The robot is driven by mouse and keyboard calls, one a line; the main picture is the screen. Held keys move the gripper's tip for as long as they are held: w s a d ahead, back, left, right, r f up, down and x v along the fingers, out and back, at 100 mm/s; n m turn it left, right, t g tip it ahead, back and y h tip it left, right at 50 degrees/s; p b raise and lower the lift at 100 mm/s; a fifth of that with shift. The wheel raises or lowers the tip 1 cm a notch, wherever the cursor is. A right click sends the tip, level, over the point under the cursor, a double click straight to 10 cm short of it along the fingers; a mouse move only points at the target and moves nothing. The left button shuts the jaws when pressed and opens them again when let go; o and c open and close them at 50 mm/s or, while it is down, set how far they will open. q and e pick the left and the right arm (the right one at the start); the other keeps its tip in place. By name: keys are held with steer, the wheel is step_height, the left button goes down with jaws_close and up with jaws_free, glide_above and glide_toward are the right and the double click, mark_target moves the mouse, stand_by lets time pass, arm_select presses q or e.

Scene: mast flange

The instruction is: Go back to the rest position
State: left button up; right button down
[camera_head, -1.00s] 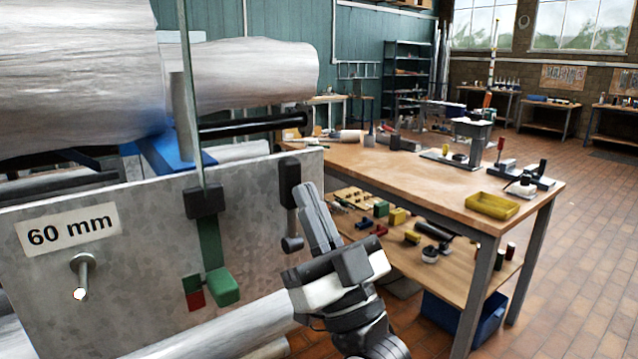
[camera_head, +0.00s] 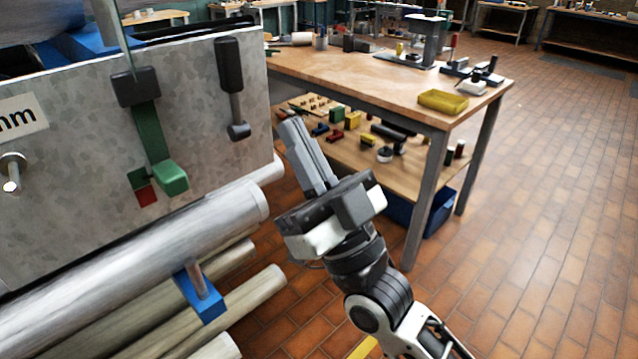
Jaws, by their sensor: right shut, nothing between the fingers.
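My right gripper (camera_head: 296,132) is in the middle of the head view, its fingers pointing up and a little left. It is shut and empty. It stands in front of the workbench, to the right of the galvanised metal panel (camera_head: 70,95), and seems apart from both. My right arm comes in from the bottom right. My left gripper is not in view.
The panel carries a green-handled lever (camera_head: 152,130), a black lever (camera_head: 231,85) and a bolt (camera_head: 12,170). Metal-grey rolls (camera_head: 150,235) lie below it. The wooden workbench (camera_head: 370,78) holds a yellow tray (camera_head: 443,102). Tiled floor (camera_head: 540,200) is clear at the right.

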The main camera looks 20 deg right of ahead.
step_height(320, 180, down, 19)
steer(key=m+g+h, duration=0.1)
steer(key=g+h, duration=0.4)
steer(key=g, duration=0.1)
steer(key=s+d+f+m+g+h, duration=0.1)
steer(key=s+f+g, duration=0.3)
steer(key=f, duration=0.6)
steer(key=s+d+f+g+h, duration=0.3)
steer(key=s+f, duration=0.3)
steer(key=f, duration=0.5)
steer(key=shift+f+m+g+b, duration=0.2)
steer(key=shift+m+g+b, duration=0.25)
steer(key=shift+g, duration=0.35)
